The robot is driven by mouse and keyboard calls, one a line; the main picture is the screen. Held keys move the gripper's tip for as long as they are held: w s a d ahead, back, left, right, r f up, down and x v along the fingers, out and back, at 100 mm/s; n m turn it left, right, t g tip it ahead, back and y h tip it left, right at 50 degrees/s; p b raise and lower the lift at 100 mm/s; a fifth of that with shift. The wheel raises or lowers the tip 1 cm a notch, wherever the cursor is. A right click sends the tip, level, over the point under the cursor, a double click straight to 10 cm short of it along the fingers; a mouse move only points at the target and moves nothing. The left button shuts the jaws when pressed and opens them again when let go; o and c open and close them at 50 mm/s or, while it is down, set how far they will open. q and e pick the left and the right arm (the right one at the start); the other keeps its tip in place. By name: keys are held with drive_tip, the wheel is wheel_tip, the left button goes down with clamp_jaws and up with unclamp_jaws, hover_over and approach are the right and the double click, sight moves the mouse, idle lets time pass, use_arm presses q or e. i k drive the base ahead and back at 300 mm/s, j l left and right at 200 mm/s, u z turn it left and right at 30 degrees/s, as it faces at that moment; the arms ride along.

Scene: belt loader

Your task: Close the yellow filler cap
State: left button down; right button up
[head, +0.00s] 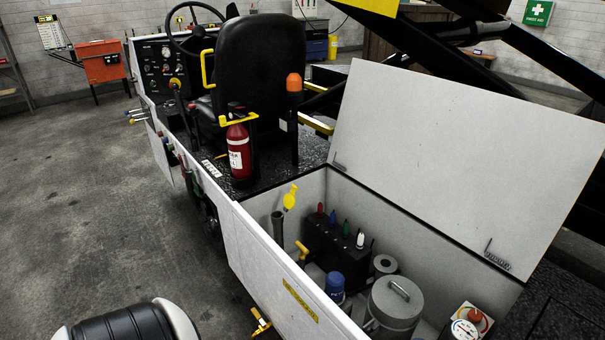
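The yellow filler cap (291,196) stands up, open, above the dark filler neck (278,222). The neck is a tube at the left inner corner of the open compartment, and its mouth appears uncovered. The cap sits just above and to the right of the mouth. Neither of my gripper's fingers shows in the head view, so I cannot tell how they stand.
The compartment's lid (425,165) is raised at the back right. Inside are a battery (335,245), a blue-capped filter (335,285) and a grey canister (396,303). The white side panel (275,270) borders it. A red extinguisher (238,150) stands behind. Floor at left is clear.

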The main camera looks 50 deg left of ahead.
sight(289, 202)
drive_tip(key=l+u, duration=0.1)
drive_tip(key=u, duration=0.35)
drive_tip(key=l+u, duration=0.1)
drive_tip(key=u, duration=0.4)
drive_tip(key=l+u, duration=0.1)
drive_tip(key=u, duration=0.35)
drive_tip(key=l+u, duration=0.1)
drive_tip(key=u, duration=0.4)
drive_tip(key=i+l, duration=0.05)
